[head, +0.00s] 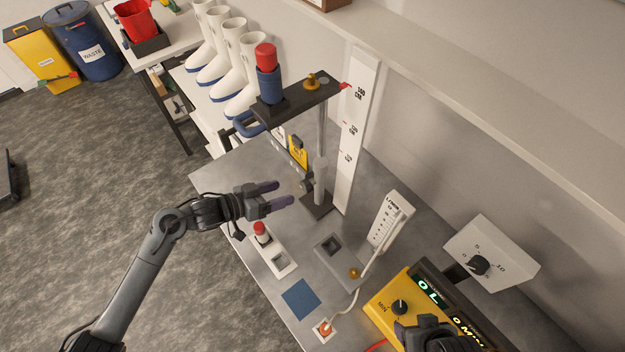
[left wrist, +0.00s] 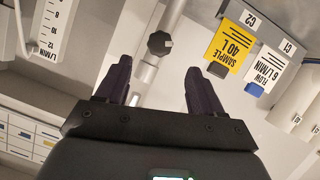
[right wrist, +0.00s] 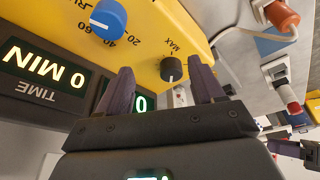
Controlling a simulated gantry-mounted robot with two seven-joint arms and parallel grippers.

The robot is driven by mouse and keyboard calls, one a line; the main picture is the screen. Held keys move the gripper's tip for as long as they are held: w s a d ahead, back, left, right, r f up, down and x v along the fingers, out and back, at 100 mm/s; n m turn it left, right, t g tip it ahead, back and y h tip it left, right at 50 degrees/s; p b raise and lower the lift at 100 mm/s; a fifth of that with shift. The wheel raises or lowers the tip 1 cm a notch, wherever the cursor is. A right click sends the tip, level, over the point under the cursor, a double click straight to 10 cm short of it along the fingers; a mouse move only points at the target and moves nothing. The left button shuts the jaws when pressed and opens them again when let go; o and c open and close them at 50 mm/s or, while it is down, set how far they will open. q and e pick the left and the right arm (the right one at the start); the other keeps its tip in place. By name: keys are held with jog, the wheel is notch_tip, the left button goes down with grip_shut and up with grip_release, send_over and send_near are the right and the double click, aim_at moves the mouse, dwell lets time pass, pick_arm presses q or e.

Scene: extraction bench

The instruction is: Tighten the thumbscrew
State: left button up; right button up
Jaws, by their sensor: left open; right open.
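The thumbscrew is a dark lobed knob (left wrist: 159,43) on the metal post of the stand; in the head view it shows as a small dark knob (head: 307,184) low on the post (head: 321,150). My left gripper (head: 285,194) is open and empty, a short way left of the knob. In the left wrist view the knob lies ahead of the gap between the fingers (left wrist: 158,82), apart from them. My right gripper (right wrist: 161,75) is open and empty, close to the yellow control box (head: 388,307), with a black dial (right wrist: 171,68) ahead between its fingers.
The stand's top plate (head: 316,97) carries a red-capped blue cylinder (head: 269,83). Bare bench lies left of the post.

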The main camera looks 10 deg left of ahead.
aim_at(303, 186)
pick_arm(q)
jog(key=x, duration=0.9)
jog(key=shift+w+d+f, duration=0.15)
